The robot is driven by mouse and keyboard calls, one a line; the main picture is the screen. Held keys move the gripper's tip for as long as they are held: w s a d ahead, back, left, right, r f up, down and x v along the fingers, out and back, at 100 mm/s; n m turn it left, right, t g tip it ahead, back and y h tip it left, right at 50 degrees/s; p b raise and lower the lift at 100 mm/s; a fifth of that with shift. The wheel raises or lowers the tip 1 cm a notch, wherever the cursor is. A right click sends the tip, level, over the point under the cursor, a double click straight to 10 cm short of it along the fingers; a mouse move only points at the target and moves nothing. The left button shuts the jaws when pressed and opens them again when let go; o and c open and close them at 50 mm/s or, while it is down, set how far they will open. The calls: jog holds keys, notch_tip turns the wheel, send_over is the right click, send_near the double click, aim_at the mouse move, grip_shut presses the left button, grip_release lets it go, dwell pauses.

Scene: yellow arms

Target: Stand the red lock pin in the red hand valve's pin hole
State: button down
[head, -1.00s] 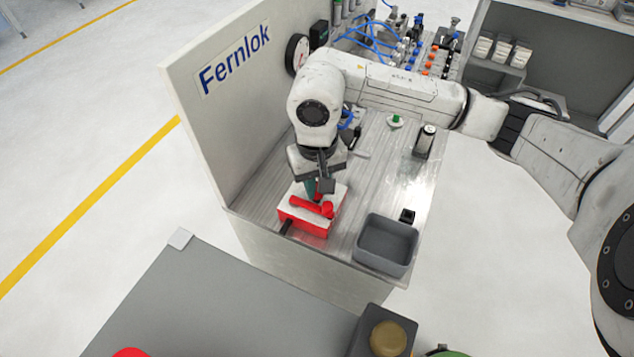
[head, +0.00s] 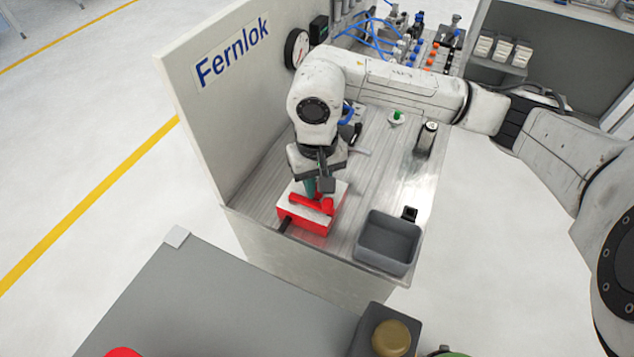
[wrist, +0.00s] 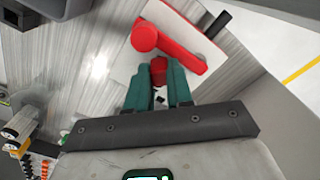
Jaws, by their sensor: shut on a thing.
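The red hand valve (head: 305,219) is a red box with a white top and a red lever, near the front of the bench. In the wrist view its red lever (wrist: 186,61) lies across the white top, its round hub at the upper left. My gripper (head: 311,188) points down over the valve, beside the lever. In the wrist view its two green fingers (wrist: 159,82) are closed on the red lock pin (wrist: 158,70). The pin's lower end and the pin hole are hidden, so I cannot tell whether the pin is in the hole.
A grey open bin (head: 370,260) stands right of the valve, with a small black block (head: 409,214) behind it. A tall panel marked Fernlok (head: 215,110) walls the left side. A green-topped part (head: 397,118) and a dark upright fixture (head: 426,139) stand farther back.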

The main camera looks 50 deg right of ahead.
jog(key=shift+f, duration=0.1)
jog(key=c, duration=0.9)
grip_release()
jog(key=shift+a, duration=0.1)
notch_tip(320, 180, up, 9)
jog(key=shift+r+p, duration=0.1)
jog(key=shift+p, duration=0.7)
